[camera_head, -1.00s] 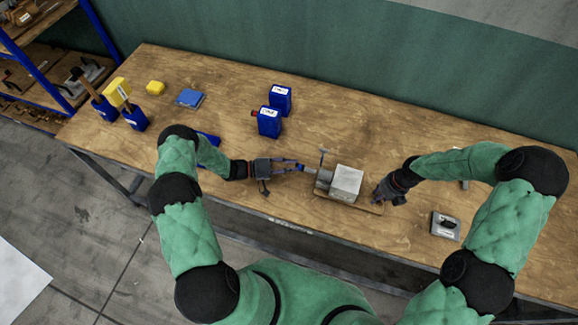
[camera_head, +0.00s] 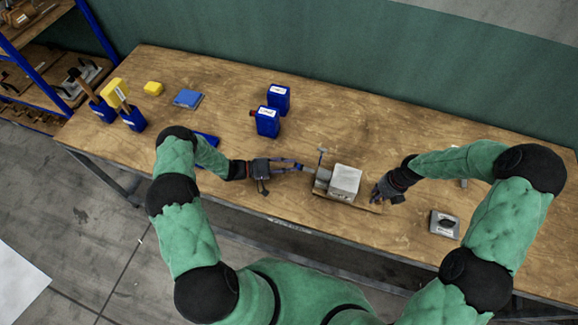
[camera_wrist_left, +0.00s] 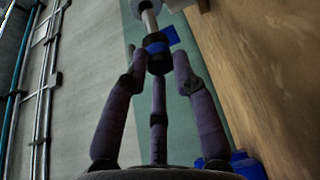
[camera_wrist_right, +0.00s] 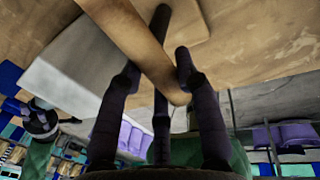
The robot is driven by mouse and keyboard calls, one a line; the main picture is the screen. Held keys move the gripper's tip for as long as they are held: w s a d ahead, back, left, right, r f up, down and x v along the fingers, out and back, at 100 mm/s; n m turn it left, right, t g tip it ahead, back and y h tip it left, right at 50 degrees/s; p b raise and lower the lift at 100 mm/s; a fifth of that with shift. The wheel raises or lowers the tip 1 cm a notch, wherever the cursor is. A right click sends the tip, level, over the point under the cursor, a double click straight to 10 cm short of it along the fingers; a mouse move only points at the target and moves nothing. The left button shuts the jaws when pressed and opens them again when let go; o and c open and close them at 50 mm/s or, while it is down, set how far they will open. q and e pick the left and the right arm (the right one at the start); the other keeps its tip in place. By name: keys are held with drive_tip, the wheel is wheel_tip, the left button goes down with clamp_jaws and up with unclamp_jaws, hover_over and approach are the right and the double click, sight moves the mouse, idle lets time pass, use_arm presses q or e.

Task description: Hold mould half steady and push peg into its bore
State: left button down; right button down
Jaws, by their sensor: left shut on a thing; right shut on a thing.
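The mould half, a pale grey block (camera_head: 345,180), sits near the front edge of the table, with a smaller grey metal part on its left side. A wooden bar (camera_wrist_right: 140,38) runs along it and shows in the right wrist view beside the grey block (camera_wrist_right: 80,62). My right gripper (camera_wrist_right: 158,80) is shut on the bar's end. My left gripper (camera_head: 301,167) is left of the block, shut on the peg (camera_wrist_left: 157,45), which has a dark and blue end and a metal shaft. The shaft points at a grey part; whether its tip is inside a bore is hidden.
A thin upright rod (camera_head: 321,158) stands beside the block. Two blue bottles (camera_head: 267,122) stand behind. A grey plate with a black handle (camera_head: 445,224) lies at the right.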

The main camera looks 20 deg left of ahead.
use_arm(q)
drive_tip(key=shift+d, duration=2.8)
idle(0.4)
drive_tip(key=c, duration=0.9)
unclamp_jaws()
drive_tip(key=v, duration=1.2)
drive_tip(key=shift+a, duration=0.1)
